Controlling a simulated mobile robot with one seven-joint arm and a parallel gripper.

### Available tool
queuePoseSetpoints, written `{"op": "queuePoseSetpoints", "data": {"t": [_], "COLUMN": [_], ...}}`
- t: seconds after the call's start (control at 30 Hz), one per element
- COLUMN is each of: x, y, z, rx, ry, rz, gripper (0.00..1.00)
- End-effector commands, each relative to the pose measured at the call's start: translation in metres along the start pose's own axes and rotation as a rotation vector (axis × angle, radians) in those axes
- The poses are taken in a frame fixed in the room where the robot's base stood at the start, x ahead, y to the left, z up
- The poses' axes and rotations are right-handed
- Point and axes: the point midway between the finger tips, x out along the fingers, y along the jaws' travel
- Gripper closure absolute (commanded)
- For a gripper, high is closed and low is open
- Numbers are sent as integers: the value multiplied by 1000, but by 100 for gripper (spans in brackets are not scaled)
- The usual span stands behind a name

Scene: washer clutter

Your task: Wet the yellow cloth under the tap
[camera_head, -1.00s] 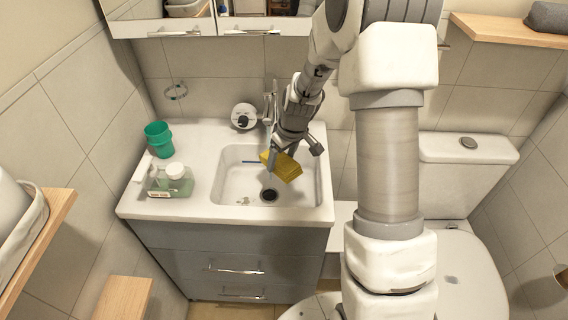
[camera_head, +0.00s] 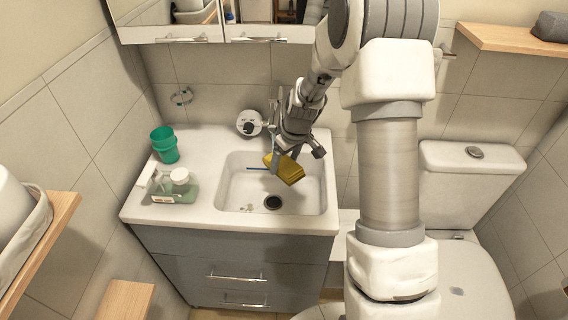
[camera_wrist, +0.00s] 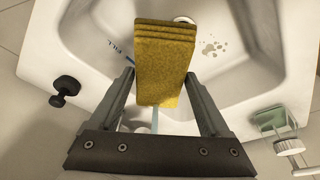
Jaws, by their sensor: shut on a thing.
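The yellow cloth (camera_head: 285,169) is a thick folded pad, held tilted above the back part of the white basin (camera_head: 235,185). My gripper (camera_head: 275,158) is shut on it; the cloth (camera_wrist: 165,50) also shows between the two fingers (camera_wrist: 160,85) in the wrist view. The tap (camera_head: 275,108) stands at the back of the basin, partly hidden behind my gripper. A thin pale bluish strip (camera_wrist: 155,120) shows below the cloth in the wrist view; it looks like water, but I cannot tell whether it meets the cloth.
The drain (camera_head: 273,203) is in front of the cloth. A green cup (camera_head: 164,145) and a soap bottle (camera_head: 180,178) stand on the left counter. The mirror cabinet (camera_head: 190,30) hangs above.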

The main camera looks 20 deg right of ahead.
Motion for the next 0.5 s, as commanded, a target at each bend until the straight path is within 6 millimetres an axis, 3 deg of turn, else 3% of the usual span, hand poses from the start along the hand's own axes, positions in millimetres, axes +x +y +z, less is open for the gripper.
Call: {"op": "queuePoseSetpoints", "data": {"t": [0.5], "x": [-9], "y": [-20], "z": [35], "rx": [1], "ry": [0], "rz": [0], "gripper": [64]}}
